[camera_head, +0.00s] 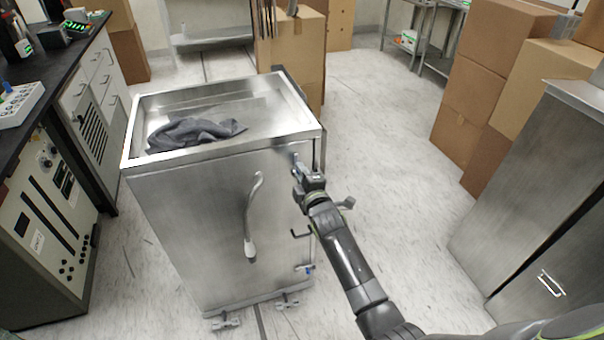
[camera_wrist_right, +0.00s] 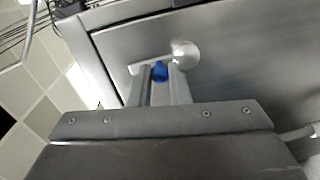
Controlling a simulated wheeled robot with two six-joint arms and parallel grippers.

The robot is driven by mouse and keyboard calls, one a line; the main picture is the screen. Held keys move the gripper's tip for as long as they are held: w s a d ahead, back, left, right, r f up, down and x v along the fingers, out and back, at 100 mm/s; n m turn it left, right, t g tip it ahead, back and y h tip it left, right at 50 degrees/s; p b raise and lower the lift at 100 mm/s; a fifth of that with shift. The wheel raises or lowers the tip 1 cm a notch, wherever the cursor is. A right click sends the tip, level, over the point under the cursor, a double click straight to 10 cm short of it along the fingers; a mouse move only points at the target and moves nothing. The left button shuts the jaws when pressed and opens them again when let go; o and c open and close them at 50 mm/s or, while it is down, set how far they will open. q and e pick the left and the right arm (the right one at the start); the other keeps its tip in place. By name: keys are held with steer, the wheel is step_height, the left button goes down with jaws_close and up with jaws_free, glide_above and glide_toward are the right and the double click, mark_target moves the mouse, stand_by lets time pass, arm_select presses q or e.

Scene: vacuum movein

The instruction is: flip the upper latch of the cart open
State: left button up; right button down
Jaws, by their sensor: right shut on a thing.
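The steel cart (camera_head: 190,205) stands upright left of centre in the head view, its front face towards me. My right gripper (camera_head: 299,170) is at the upper right of that face. In the right wrist view its fingers (camera_wrist_right: 160,80) are on either side of the blue tip of the upper latch (camera_wrist_right: 160,72), shut on it. The latch's round metal base shows just beyond the fingertips, against the steel panel. In the head view my gripper mostly hides this latch. My left gripper is not in view.
A lower latch with a blue tip (camera_head: 308,269) sits near the cart's lower right edge. A curved handle (camera_head: 252,215) is mid-face. Grey cloth (camera_head: 190,133) lies in the cart's top tray. Cabinets stand left, boxes (camera_head: 465,110) right; floor between cart and boxes is clear.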

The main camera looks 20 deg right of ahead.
steer(key=c, duration=1.4)
jaws_free()
steer(key=shift+o, duration=0.2)
steer(key=s+r, duration=0.1)
steer(key=s, duration=1.6)
steer(key=shift+s+d+p, duration=0.2)
steer(key=shift+d+p, duration=0.05)
steer(key=shift+p, duration=0.1)
